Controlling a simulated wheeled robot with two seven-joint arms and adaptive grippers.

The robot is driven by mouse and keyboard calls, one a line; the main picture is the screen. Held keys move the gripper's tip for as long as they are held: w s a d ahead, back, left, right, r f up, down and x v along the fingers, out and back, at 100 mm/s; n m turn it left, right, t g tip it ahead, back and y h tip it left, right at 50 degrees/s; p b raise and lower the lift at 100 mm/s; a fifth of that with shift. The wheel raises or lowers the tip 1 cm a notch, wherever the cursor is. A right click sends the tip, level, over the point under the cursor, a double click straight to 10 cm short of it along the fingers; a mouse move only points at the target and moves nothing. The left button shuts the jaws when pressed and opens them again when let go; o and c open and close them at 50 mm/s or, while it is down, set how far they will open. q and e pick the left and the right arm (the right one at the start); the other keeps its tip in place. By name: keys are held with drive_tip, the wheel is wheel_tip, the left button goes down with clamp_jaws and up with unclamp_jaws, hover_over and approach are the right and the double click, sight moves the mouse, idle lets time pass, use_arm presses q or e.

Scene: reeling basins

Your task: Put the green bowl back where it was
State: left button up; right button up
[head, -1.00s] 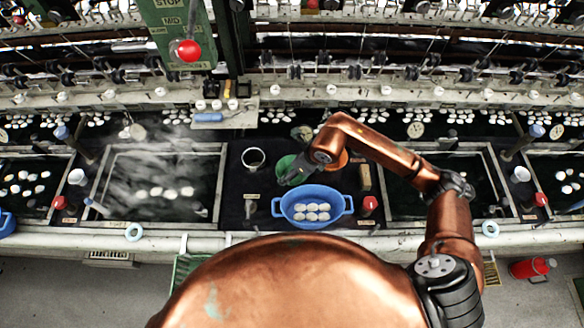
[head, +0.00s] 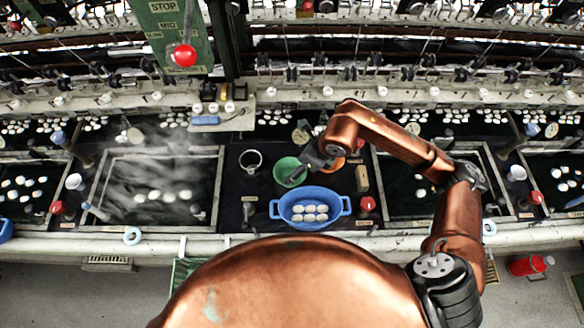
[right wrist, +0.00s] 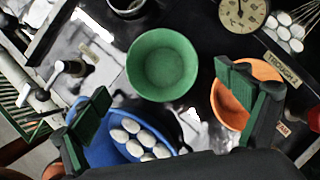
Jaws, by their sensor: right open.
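The green bowl (head: 286,169) stands upright on the dark counter between the two basins, behind the blue tub (head: 310,224). It looks empty in the right wrist view (right wrist: 163,65). My right gripper (head: 303,165) is over the bowl's right side in the head view. In the right wrist view, its two green-padded fingers (right wrist: 165,90) are wide apart with nothing between them, and the bowl is beyond them. An orange bowl (right wrist: 232,104) is beside the right finger, and my arm partly hides it in the head view. My left gripper is not in view.
The blue tub holds several white cocoons (right wrist: 140,138). A dark round cup (head: 251,160) is left of the green bowl. A tan block (head: 362,178) and a red knob (head: 367,204) are to the right. A round gauge (right wrist: 243,12) lies beyond the orange bowl.

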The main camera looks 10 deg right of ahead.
drive_tip(key=shift+v, duration=2.3)
